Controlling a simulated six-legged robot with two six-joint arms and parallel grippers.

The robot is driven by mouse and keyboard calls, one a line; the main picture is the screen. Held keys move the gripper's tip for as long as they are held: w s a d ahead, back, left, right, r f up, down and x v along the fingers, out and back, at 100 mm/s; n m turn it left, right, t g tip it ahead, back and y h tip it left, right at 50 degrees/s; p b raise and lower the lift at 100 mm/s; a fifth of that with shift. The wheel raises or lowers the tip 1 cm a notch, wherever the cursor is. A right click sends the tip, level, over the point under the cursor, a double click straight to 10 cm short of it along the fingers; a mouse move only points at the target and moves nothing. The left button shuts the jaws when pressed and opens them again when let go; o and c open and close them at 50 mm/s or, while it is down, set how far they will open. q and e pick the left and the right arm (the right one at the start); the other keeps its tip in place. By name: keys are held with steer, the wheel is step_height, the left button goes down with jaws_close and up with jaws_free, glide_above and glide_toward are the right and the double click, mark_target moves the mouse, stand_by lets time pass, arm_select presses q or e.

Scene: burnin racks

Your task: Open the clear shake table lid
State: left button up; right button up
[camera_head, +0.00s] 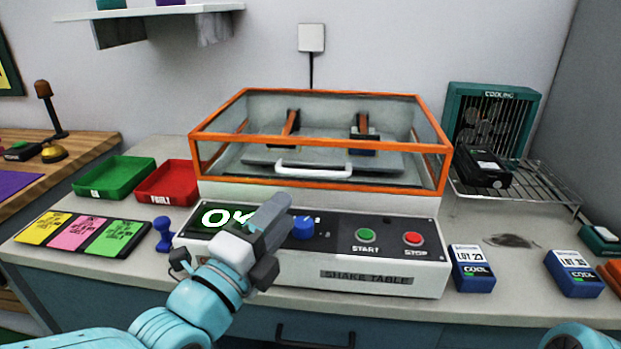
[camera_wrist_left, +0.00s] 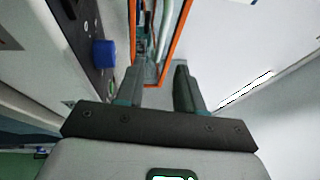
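The clear shake table lid (camera_head: 320,145) has an orange frame and lies shut over the shake table (camera_head: 400,275). Its white handle (camera_head: 313,170) runs along the front face. My left gripper (camera_head: 283,210) is in front of the lid, below and left of the handle, over the control panel. In the left wrist view, its two fingers (camera_wrist_left: 160,85) are apart with nothing between them, and the orange lid frame (camera_wrist_left: 178,38) shows beyond. The right gripper is out of the head view.
The panel has a blue knob (camera_head: 303,228), a green start button (camera_head: 366,235) and a red stop button (camera_head: 413,239). Red (camera_head: 168,195) and green (camera_head: 90,192) trays lie left. A cooling rack (camera_head: 540,185) and a blue lot box (camera_head: 472,280) are on the right.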

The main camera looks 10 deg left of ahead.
mark_target(314, 175)
arm_select(q)
steer(key=x, duration=1)
jaws_close()
